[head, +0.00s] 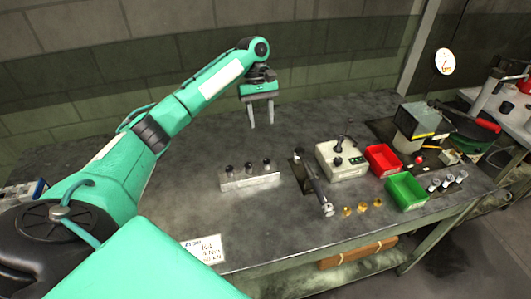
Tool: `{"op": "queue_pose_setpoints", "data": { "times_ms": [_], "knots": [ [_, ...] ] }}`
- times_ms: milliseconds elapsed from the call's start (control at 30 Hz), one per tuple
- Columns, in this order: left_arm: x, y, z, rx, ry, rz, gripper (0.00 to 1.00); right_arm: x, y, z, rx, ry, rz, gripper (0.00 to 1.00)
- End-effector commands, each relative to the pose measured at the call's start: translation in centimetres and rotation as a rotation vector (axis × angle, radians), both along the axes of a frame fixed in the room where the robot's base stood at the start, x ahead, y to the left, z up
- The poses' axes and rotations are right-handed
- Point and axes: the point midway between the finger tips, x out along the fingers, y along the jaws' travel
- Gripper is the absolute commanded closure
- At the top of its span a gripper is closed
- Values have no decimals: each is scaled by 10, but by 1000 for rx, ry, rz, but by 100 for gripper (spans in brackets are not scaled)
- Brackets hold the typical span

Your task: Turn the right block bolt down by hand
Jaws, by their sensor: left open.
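A pale metal block (237,184) lies on the grey workbench, left of the middle. Three dark-headed bolts stand upright in a row on it. The right block bolt (266,165) is the one at the right end; how deep it sits is too small to tell. My left gripper (261,126) is open and empty, its two fingers pointing down. It shows above and behind the block in the picture, apart from the bolts. My right gripper is not in view.
A long-handled tool (317,190) lies right of the block. A pale control box (350,171), a red bin (383,160) and a green bin (406,190) stand farther right. Several small brass pieces (362,207) lie in front. The bench left of the block is clear.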

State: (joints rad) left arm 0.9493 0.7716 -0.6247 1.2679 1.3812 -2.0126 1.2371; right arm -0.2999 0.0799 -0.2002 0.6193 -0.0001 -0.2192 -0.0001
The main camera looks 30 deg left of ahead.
Motion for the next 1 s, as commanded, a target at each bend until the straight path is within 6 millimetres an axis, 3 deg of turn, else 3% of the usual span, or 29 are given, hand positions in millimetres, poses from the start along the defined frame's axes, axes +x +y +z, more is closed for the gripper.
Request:
{"op": "queue_pose_setpoints", "data": {
  "times_ms": [500,700,1000],
  "knots": [
    [-25,-29,-91,2,-1,0,56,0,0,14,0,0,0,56],
    [-28,-35,-109,1,-4,0,56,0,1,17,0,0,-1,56],
    [-29,-36,-112,1,-4,0,56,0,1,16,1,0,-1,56]
  ]
}}
